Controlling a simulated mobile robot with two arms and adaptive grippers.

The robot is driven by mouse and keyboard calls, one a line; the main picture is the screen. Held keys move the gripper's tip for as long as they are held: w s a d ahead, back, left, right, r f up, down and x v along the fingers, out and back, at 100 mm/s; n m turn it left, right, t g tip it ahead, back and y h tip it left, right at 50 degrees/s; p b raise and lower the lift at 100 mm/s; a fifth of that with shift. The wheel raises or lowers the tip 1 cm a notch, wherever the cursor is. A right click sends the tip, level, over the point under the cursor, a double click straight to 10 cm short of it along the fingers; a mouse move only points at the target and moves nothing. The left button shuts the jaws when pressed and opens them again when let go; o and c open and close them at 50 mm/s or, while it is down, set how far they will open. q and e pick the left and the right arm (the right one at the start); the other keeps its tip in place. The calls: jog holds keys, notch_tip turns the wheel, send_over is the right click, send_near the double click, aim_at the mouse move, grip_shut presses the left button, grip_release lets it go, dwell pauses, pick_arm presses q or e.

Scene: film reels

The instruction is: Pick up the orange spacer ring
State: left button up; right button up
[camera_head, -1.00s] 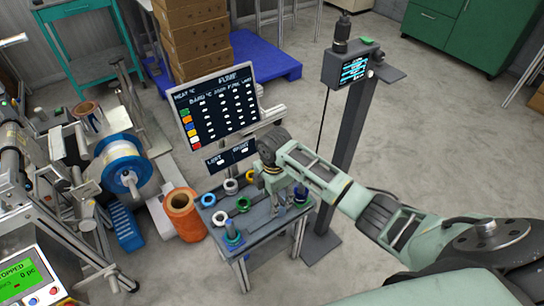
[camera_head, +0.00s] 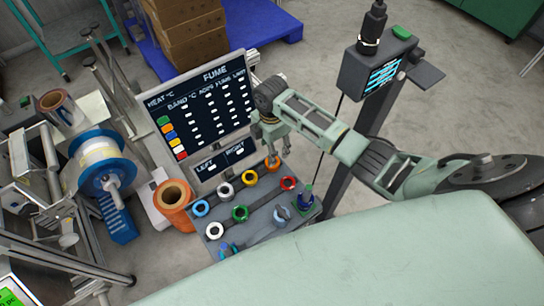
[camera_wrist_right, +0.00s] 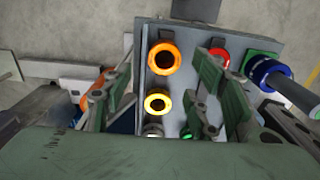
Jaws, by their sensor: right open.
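The orange spacer ring (camera_wrist_right: 164,57) lies flat on the grey work table (camera_wrist_right: 190,20), near its far edge in the right wrist view. In the head view the orange ring (camera_head: 272,162) shows just below my right gripper (camera_head: 269,148). My right gripper (camera_wrist_right: 166,74) is open and empty, its green-padded fingers on either side of the ring in the picture. It is above the table and apart from the ring, as far as I can tell. A red ring (camera_wrist_right: 219,56) sits to the right and a yellow ring (camera_wrist_right: 157,102) nearer. My left gripper is out of view.
A blue spool on a green base (camera_wrist_right: 265,72) stands right of the red ring. Other rings, including a green one (camera_head: 240,213) and a blue one (camera_head: 200,208), lie on the table. A sign board (camera_head: 205,100) stands behind, and a screen post (camera_head: 370,75) to the right.

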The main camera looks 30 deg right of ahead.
jog(key=shift+s+f, duration=0.2)
jog(key=shift+f, duration=0.9)
notch_tip(320, 180, down, 4)
jog(key=shift+r+b, duration=0.1)
jog(key=shift+b, duration=0.3)
jog(key=shift+w+f, duration=0.1)
jog(key=shift+f, duration=0.2)
jog(key=c, duration=0.4)
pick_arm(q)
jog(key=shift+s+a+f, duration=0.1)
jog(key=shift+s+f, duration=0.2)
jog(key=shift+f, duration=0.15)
pick_arm(e)
jog(key=c, duration=0.8)
jog(key=shift+r, duration=0.1)
